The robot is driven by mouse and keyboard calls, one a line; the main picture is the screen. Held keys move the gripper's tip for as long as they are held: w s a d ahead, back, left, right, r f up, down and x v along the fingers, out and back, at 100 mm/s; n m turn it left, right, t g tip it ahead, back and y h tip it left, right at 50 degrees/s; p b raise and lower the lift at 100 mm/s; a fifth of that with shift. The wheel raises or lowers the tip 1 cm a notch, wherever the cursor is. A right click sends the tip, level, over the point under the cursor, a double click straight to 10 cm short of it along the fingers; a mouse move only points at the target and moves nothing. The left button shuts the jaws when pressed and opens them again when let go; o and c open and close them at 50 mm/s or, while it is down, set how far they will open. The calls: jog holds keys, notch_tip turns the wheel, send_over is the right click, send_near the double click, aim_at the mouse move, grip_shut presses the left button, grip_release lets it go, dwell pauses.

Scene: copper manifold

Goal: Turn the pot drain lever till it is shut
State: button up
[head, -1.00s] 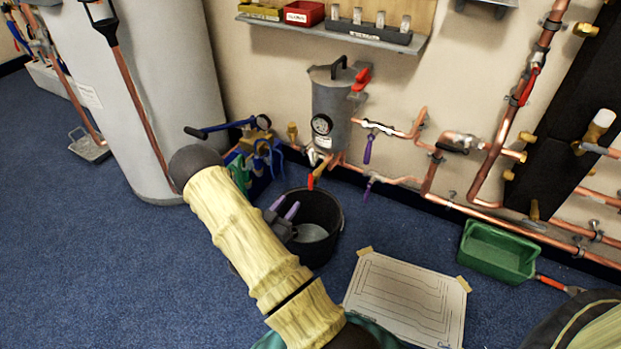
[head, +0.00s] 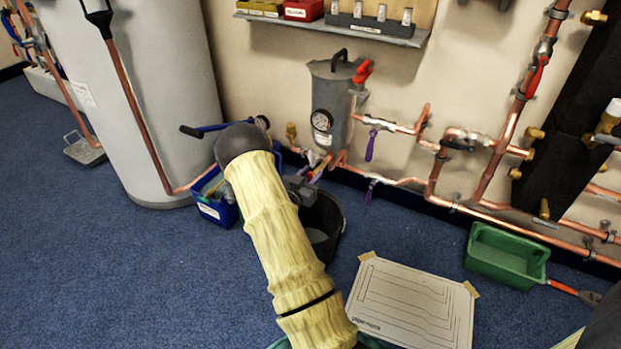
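The grey pot (head: 331,104) with a dial gauge stands against the wall at the top centre, with copper pipes at its foot. Its drain lever (head: 318,174), a small red-orange handle, shows just below the pot and is partly hidden by my gripper. My arm hides part of the area to the left.
A black bucket (head: 328,222) stands below the pot. Two purple-handled valves (head: 370,146) are on the pipes to the right. A blue tool tote (head: 217,208) is left of my arm. A paper board (head: 414,302) and green tray (head: 507,255) lie on the floor.

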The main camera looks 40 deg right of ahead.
grip_shut()
jog(key=shift+s+m, duration=0.1)
jog(key=shift+m, duration=0.4)
jog(key=m, duration=0.2)
jog(key=shift+s+d+f+m, duration=0.1)
jog(key=shift+s+m, duration=0.2)
jog(key=f+m+b, duration=0.1)
jog(key=m, duration=0.4)
jog(key=s+f+m+b, duration=0.1)
jog(key=m, duration=0.4)
jog(key=f+m+b, duration=0.1)
jog(key=m, duration=0.3)
jog(key=shift+s+d+m, duration=0.25)
jog(key=shift+s+m, duration=0.15)
